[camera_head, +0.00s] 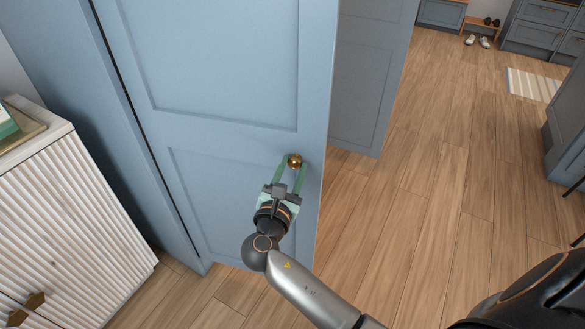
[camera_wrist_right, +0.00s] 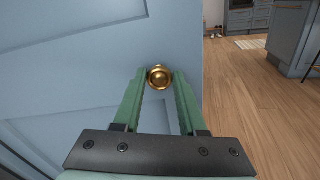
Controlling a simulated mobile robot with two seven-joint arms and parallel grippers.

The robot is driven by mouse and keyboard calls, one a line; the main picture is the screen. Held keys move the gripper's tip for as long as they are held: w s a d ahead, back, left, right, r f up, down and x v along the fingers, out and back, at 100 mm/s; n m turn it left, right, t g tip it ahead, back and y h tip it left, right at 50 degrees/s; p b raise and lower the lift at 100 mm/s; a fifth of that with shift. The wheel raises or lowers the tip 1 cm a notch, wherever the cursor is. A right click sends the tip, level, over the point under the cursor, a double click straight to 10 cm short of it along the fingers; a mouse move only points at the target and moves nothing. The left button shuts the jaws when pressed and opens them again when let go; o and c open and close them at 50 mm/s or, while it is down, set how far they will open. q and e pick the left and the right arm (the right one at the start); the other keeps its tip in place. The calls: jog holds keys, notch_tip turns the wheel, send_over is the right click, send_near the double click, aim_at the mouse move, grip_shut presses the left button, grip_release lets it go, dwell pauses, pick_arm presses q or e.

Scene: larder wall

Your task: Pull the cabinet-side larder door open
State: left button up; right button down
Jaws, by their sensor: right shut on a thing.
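The light blue larder door (camera_head: 230,60) has two recessed panels and fills the middle of the head view. A round brass knob (camera_head: 295,160) sits near its right edge. It also shows in the right wrist view (camera_wrist_right: 160,77). My right gripper (camera_head: 291,164) is shut on the knob, with one green finger on each side of it. A dark vertical gap runs along the door's left edge; I cannot tell how far the door stands open. My left gripper is not in view.
A white ribbed cabinet (camera_head: 75,215) with brass handles stands at the left. Another blue panel (camera_head: 370,80) stands behind the door's right edge. The wooden floor (camera_head: 430,200) is clear to the right. Shoes (camera_head: 477,41) and a striped rug (camera_head: 531,84) lie far back.

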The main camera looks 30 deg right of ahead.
jog(key=shift+c, duration=2.3)
grip_release()
